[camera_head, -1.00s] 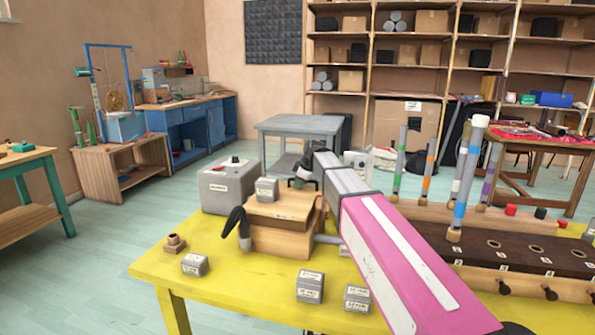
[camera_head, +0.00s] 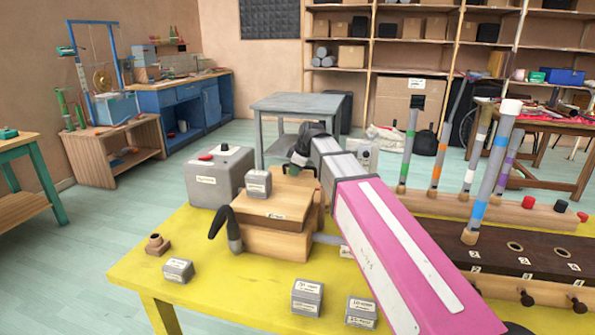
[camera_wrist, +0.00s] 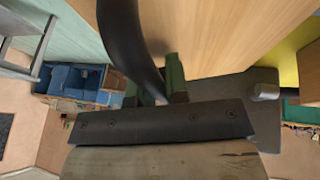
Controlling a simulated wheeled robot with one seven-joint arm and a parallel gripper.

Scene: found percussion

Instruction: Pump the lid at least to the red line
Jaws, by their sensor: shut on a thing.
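A wooden box (camera_head: 276,243) with a flat wooden lid (camera_head: 285,207) stands on the yellow table. A small grey labelled block (camera_head: 258,183) rests on the lid. A black curved tube (camera_head: 222,219) sticks up from the box's left side. My gripper (camera_head: 301,157) is at the far side of the box, partly hidden by my arm. In the wrist view its green fingers (camera_wrist: 155,88) are around a black curved handle (camera_wrist: 122,35), beside pale wood. A dark bar with screws (camera_wrist: 155,124) crosses close to the camera. I cannot make out a red line.
A grey box with a red button (camera_head: 217,176) stands behind left. Loose grey blocks (camera_head: 307,297) and a small wooden fitting (camera_head: 157,244) lie on the yellow table (camera_head: 215,290). A dark rack with holes and coloured tubes (camera_head: 500,245) stands at the right. The front left tabletop is mostly clear.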

